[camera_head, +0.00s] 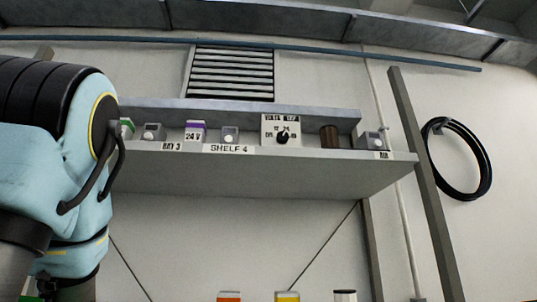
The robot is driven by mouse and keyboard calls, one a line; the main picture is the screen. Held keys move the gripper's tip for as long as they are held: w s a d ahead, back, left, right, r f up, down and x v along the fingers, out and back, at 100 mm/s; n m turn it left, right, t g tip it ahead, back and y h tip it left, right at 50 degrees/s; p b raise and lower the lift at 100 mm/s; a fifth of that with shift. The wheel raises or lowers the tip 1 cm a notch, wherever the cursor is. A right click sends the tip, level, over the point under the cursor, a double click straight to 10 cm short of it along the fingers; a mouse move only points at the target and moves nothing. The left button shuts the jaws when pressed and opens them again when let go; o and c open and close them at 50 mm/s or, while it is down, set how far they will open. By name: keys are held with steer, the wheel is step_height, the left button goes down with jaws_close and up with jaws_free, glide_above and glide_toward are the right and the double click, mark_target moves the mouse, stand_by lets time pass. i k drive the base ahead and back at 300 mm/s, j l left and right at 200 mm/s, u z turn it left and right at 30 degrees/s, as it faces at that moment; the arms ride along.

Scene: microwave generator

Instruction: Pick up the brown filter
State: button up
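My arm fills the left side of the view, well to the left of the filter. My gripper is not in view.
Several small boxes, one a purple-topped 24 V box (195,132), line the shelf's left half. Tops of an orange item (229,297), a yellow item (287,296) and a white-and-black item (345,296) show below. A black cable coil (483,160) hangs at right.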

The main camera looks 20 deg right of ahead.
mark_target(329, 138)
steer(key=k+l+u, duration=0.1)
steer(key=l+u, duration=0.3)
steer(key=k+l+u, duration=0.2)
steer(key=l+u, duration=0.25)
steer(key=k+l+u, duration=0.2)
steer(key=u, duration=0.2)
steer(key=k+l+u, duration=0.25)
steer(key=u, duration=0.2)
